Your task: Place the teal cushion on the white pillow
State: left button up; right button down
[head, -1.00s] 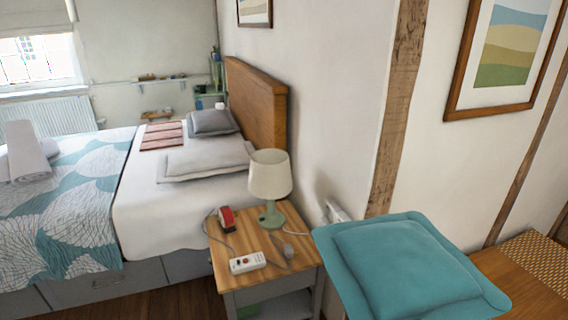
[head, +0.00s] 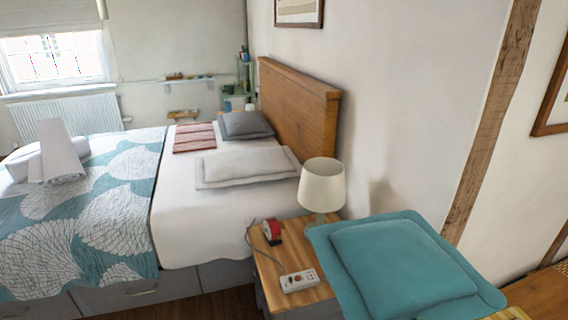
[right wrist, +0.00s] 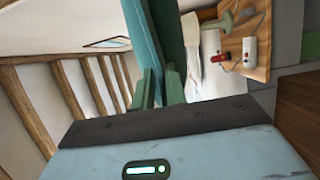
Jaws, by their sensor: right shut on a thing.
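The teal cushion (head: 400,265) is held up at the lower right of the head view, in front of the bedside table. In the right wrist view the cushion (right wrist: 168,45) runs up from between the fingers of my right gripper (right wrist: 158,88), which is shut on it. My right gripper is hidden in the head view. The white pillow (head: 246,165) lies flat on the bed near the headboard, well to the left of and beyond the cushion. My left gripper is not in view.
A wooden bedside table (head: 262,262) carries a lamp (head: 322,188), a red object (head: 272,231) and a white remote-like box (head: 299,281), between cushion and bed. A wooden headboard (head: 300,110) stands behind the pillow. A grey pillow (head: 246,124) and folded pink cloth (head: 195,138) lie farther back.

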aim_at(247, 163)
jog(key=i+j+u, duration=0.1)
jog(key=i+j, duration=0.15)
jog(key=j, duration=0.25)
jog(key=i+j+u, duration=0.1)
jog(key=i+j, duration=0.2)
jog(key=j, duration=0.2)
jog(key=i+j+u, duration=0.1)
jog(key=i+j, duration=0.2)
jog(key=j, duration=0.2)
jog(key=i+j+u, duration=0.1)
jog(key=i, duration=0.4)
jog(key=i+j+u, duration=0.1)
jog(key=i, duration=0.4)
jog(key=i+l, duration=0.15)
jog(key=i, duration=0.3)
